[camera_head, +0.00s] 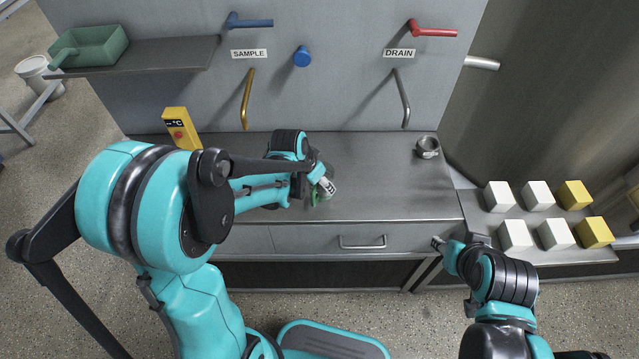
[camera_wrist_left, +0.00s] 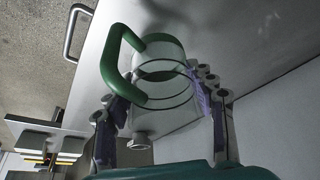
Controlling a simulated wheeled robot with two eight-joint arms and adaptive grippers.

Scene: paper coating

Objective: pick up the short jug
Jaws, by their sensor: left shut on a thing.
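The short jug (camera_wrist_left: 165,75) is see-through with a green rim and a large green handle (camera_wrist_left: 112,65). In the left wrist view it sits between the two fingers of my left gripper (camera_wrist_left: 160,115), which is shut on its body; the handle points away to the left. In the head view only a small green part of the jug (camera_head: 316,198) shows beside my left gripper (camera_head: 324,186), over the front part of the steel counter. I cannot tell whether its base touches the counter. My right gripper (camera_head: 439,243) is in front of the counter's right corner, away from the jug.
A small steel cup (camera_head: 428,147) stands at the counter's right end. White and yellow boxes (camera_head: 535,195) stand on a lower shelf at right. A yellow thermometer (camera_head: 181,128) is at back left. The SAMPLE spout (camera_head: 247,99) and DRAIN spout (camera_head: 402,97) hang above the counter (camera_head: 380,185).

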